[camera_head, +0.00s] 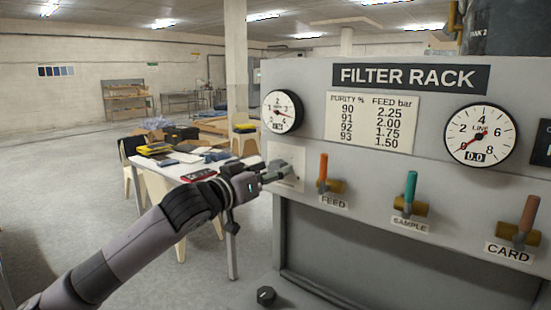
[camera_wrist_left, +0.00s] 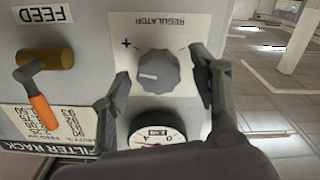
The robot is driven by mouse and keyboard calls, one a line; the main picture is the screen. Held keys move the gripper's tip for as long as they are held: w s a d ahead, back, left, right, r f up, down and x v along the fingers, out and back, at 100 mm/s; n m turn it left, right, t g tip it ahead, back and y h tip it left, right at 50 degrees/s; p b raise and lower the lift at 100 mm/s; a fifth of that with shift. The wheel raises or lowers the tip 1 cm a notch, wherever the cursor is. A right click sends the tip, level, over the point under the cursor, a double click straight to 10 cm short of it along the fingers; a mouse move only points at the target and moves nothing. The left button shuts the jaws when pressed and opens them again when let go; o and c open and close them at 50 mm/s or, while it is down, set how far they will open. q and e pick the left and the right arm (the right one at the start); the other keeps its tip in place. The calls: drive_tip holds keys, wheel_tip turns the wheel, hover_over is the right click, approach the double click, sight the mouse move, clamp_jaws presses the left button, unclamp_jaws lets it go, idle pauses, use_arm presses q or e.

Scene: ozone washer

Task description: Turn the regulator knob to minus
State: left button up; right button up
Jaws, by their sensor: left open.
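The regulator knob (camera_wrist_left: 158,70) is a dark grey, ridged dial with a pale pointer mark on its left part. It sits on a pale plate (camera_wrist_left: 126,78) marked REGULATOR, which appears upside down in the left wrist view. A plus shows left of the knob; no minus can be made out, and a finger covers part of the right side. My left gripper (camera_wrist_left: 160,88) is open, its fingers on either side of the knob, with gaps visible. In the head view my left gripper (camera_head: 277,174) is in front of the plate and hides the knob. My right gripper is not seen.
The FILTER RACK panel carries a small gauge (camera_head: 282,112) above the plate and a larger gauge (camera_head: 480,134) to the right. The orange FEED valve handle (camera_head: 323,170) is close to my gripper's right. A cluttered table (camera_head: 190,170) stands behind my left arm.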

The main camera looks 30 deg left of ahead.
use_arm(q)
drive_tip(key=shift+w+d, duration=0.15)
drive_tip(key=shift+w, duration=0.7)
drive_tip(key=shift+c, duration=0.2)
drive_tip(key=c, duration=1.1)
drive_tip(key=shift+c, duration=0.2)
